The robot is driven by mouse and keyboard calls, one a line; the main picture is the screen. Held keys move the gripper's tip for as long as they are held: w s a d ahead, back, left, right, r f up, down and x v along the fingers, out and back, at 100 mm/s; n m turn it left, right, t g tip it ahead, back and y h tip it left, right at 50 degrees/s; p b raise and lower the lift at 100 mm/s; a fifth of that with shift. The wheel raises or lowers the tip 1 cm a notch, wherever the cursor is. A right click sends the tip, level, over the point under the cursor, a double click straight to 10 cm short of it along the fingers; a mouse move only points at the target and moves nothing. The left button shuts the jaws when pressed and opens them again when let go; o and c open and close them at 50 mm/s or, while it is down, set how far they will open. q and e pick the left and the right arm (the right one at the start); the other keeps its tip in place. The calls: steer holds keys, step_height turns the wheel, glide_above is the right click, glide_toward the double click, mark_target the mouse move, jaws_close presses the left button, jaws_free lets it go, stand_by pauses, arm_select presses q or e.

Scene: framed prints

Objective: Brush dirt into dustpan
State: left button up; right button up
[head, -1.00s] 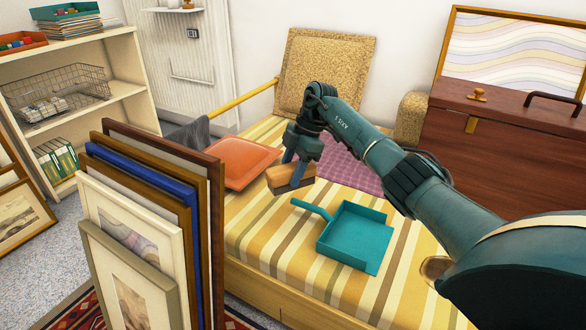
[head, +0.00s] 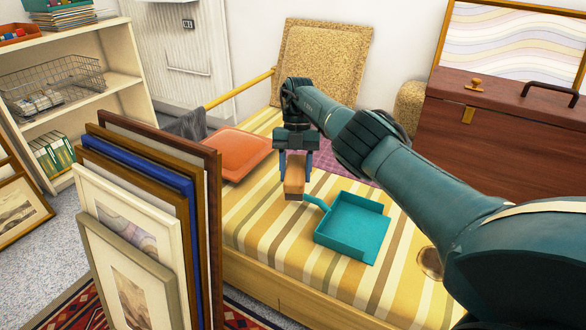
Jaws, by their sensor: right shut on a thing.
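A teal dustpan (head: 352,226) lies on the striped bed cover, its short handle pointing up and left. My right gripper (head: 294,171) is shut on a brush (head: 294,182), which shows as a small tan wooden block between the fingers. The brush is just left of the dustpan's handle, close to it; I cannot tell if they touch. Its bristles are not clear, nor whether it touches the cover. A round brown patch (head: 430,262) shows right of the dustpan, partly behind my arm; I cannot tell if it is dirt. My left gripper is not in view.
Several framed prints (head: 140,230) stand upright at the bed's front left. An orange cushion (head: 240,153) lies behind the brush, with a purple cloth (head: 335,166) nearby. A brown chest (head: 510,150) stands at the right. Bare striped cover (head: 270,240) lies in front of the dustpan.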

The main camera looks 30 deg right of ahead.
steer(key=shift+s+d+f+n+g+h, duration=0.15)
steer(key=shift+n+g+h, duration=0.2)
steer(key=shift+n, duration=0.75)
steer(key=shift+s+d+f+n+h, duration=0.15)
steer(key=shift+n+h, duration=0.15)
steer(key=shift+n, duration=0.3)
steer(key=shift+s+d+r+n+h, duration=0.1)
steer(key=shift+n+h, duration=0.15)
steer(key=shift+n, duration=0.35)
